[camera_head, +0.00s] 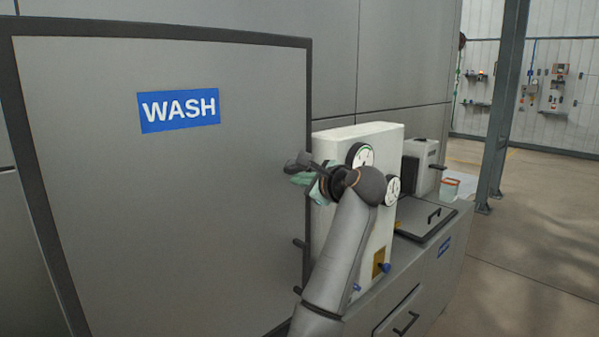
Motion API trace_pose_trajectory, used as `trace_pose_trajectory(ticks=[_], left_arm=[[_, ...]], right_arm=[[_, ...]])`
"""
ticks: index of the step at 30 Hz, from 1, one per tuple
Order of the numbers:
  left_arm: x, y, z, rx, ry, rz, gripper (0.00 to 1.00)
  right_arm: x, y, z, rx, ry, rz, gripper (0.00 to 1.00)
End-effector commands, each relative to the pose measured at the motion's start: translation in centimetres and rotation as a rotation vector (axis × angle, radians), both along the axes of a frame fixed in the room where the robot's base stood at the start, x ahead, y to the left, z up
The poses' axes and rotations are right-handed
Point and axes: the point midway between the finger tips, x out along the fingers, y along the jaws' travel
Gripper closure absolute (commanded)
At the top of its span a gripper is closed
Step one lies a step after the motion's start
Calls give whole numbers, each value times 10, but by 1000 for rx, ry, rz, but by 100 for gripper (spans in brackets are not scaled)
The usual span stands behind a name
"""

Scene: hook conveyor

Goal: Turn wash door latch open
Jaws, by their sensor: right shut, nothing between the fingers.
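The grey wash door (180,220) has a dark frame and a blue sign (179,110) reading WASH. It fills the left half of the view and looks closed. My right gripper (302,170) is at the door's right edge, below and right of the sign. Its fingers are shut with nothing between them. A dark bar by the fingers may be part of the gripper or of the latch; I cannot tell which. Two small dark pegs (299,243) stick out lower on the door's right edge. My left gripper is not in view.
A white machine with round gauges (360,156) stands right of the door, close behind my right arm. Beyond it are a grey counter with a lidded hatch (424,219) and a small grey box (422,160). A dark post (503,110) stands at right, with open floor around it.

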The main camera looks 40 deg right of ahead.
Motion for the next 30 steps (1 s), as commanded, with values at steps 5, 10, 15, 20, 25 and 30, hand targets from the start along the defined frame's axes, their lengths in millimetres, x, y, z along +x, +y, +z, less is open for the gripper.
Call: trace_pose_trajectory(ticks=[5, 10, 15, 20, 25, 30], left_arm=[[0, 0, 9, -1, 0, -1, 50], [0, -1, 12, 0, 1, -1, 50], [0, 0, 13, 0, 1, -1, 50], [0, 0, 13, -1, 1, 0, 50], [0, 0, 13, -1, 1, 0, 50], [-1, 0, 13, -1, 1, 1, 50]], right_arm=[[0, 2, 5, 42, -2, 1, 100], [0, 3, 6, 101, 2, 1, 100], [0, 4, 6, 126, 3, 3, 100], [0, 4, 6, 132, 2, 2, 100], [0, 4, 7, 132, 1, 3, 100], [1, 4, 6, 132, 1, 4, 100]])
